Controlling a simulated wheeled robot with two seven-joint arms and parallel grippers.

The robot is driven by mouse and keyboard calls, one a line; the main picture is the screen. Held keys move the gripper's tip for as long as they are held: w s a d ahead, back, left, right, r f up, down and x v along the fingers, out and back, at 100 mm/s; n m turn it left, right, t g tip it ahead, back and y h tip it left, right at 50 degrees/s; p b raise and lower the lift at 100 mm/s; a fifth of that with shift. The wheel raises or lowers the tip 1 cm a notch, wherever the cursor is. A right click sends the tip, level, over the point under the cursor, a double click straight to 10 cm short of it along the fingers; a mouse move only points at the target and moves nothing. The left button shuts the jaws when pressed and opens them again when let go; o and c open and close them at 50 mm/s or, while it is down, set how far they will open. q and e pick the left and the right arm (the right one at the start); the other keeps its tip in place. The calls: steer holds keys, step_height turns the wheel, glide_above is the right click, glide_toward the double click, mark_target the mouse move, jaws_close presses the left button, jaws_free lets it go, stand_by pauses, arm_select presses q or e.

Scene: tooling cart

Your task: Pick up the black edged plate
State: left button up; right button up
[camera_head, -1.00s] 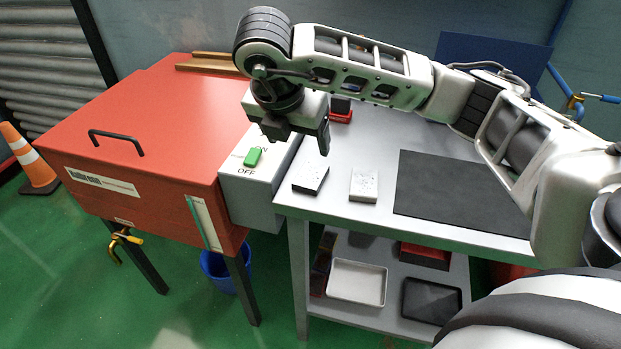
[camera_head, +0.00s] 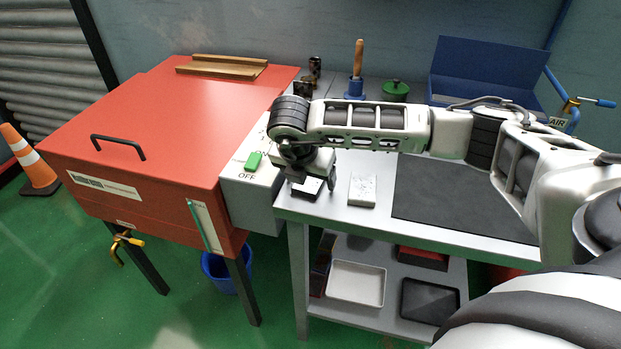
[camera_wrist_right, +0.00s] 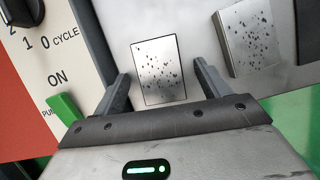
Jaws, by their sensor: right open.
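The black edged plate (camera_head: 309,186) is a small speckled light plate with dark edges, lying on the grey cart top. In the head view my right gripper (camera_head: 312,190) is over it and hides part of it. In the right wrist view the plate (camera_wrist_right: 159,70) lies between the two spread fingers of my right gripper (camera_wrist_right: 162,82), with room on both sides. The gripper is open and empty. A second speckled plate (camera_head: 362,190), with pale edges, lies to the right; it also shows in the right wrist view (camera_wrist_right: 247,38). My left gripper does not show.
A dark mat (camera_head: 450,205) lies right. Behind the arm are a blue box (camera_head: 490,75), a green-lidded pot (camera_head: 396,91) and a wooden-handled tool (camera_head: 358,58).

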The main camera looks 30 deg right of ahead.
steer(key=shift+c, duration=0.2)
steer(key=c, duration=1.4)
steer(key=shift+r, duration=0.1)
